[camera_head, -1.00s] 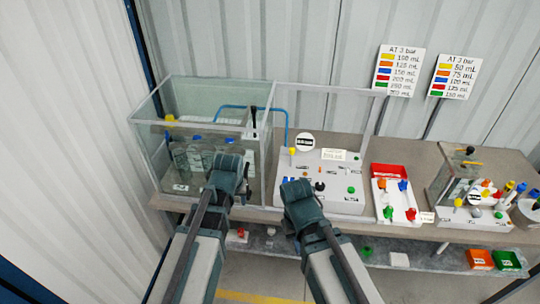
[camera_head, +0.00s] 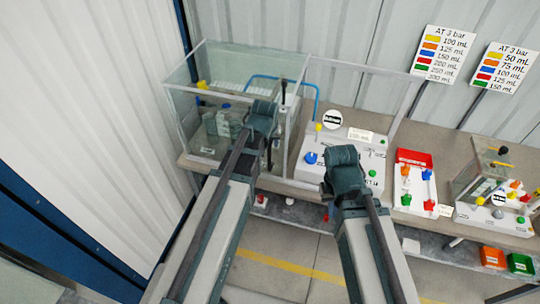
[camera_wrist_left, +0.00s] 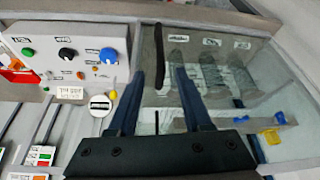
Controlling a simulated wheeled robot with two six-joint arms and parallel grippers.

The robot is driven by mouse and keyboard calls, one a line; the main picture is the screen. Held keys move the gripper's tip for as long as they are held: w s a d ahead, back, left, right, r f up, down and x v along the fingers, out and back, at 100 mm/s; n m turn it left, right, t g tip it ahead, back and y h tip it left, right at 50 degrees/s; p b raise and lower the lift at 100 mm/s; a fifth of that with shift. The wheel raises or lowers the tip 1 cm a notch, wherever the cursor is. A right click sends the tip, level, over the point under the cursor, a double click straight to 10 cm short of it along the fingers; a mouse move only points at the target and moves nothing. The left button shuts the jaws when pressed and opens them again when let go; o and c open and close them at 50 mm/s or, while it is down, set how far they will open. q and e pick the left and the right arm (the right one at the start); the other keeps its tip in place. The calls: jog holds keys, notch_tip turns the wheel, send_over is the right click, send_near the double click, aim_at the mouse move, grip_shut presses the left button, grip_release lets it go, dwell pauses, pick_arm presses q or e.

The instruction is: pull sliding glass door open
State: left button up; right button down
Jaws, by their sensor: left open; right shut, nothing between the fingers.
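The glass case (camera_head: 190,84) stands at the left end of the bench, with bottles inside. My right gripper (camera_head: 343,165) is shut and empty, in front of the control panel.
A red tray (camera_head: 413,158), a white valve block and a second pump unit (camera_head: 490,212) stand farther right. Orange (camera_head: 493,257) and green bins are on the lower shelf.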

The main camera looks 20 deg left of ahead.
aim_at(269, 151)
pick_arm(q)
jog(key=b+x, duration=1)
jog(key=x, duration=0.1)
jog(key=shift+f, duration=0.35)
grip_shut()
dwell(0.9)
